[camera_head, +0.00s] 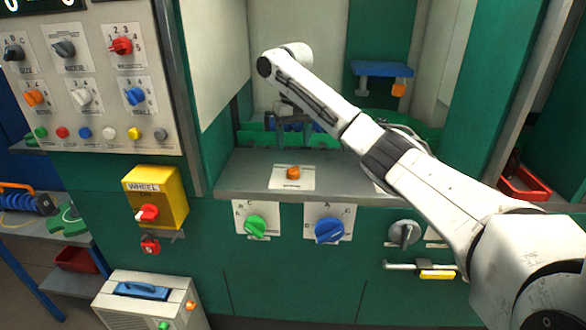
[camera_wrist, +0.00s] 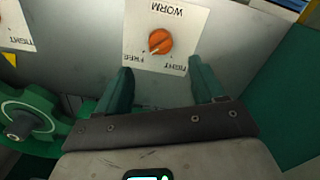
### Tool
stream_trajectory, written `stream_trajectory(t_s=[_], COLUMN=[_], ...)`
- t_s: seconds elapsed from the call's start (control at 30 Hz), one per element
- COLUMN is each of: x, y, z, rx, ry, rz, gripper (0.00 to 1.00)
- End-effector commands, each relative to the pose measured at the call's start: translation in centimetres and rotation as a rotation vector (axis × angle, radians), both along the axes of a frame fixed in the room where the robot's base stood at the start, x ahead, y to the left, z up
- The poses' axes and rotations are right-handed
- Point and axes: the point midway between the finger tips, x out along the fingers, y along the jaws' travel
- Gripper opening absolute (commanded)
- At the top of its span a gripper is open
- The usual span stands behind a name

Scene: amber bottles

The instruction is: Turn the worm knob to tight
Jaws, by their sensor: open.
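The worm knob (camera_wrist: 160,41) is a round orange knob on a white plate marked WORM, FREE and TIGHT, seen upside down in the wrist view. A pale mark on it seems to point toward the FREE side. In the head view an orange knob (camera_head: 293,172) sits on a white plate on the grey ledge. My gripper (camera_wrist: 161,63) is open and empty, its two green fingers apart, with the knob beyond the fingertips and between their lines. In the head view my gripper (camera_head: 290,122) is dark and partly hidden, above and behind the ledge.
Below the ledge (camera_head: 250,165) are a green knob (camera_head: 255,226), a blue knob (camera_head: 329,230) and a grey knob (camera_head: 404,233). A yellow WHEEL box (camera_head: 156,196) is at the left. A green round part (camera_wrist: 30,118) lies left of my fingers in the wrist view.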

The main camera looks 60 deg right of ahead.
Motion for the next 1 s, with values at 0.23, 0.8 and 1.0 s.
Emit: stream_trajectory(t_s=[0.23,0.8,1.0], x=[0.0,0.0,0.0], y=[0.1,0.1,0.1], z=[-4.6,-9.1,-9.1], rx=[0.002,-0.001,-0.001], ry=[0.002,-0.001,-0.001], rz=[0.001,0.003,0.003], gripper=[0.68,0.68,0.61])
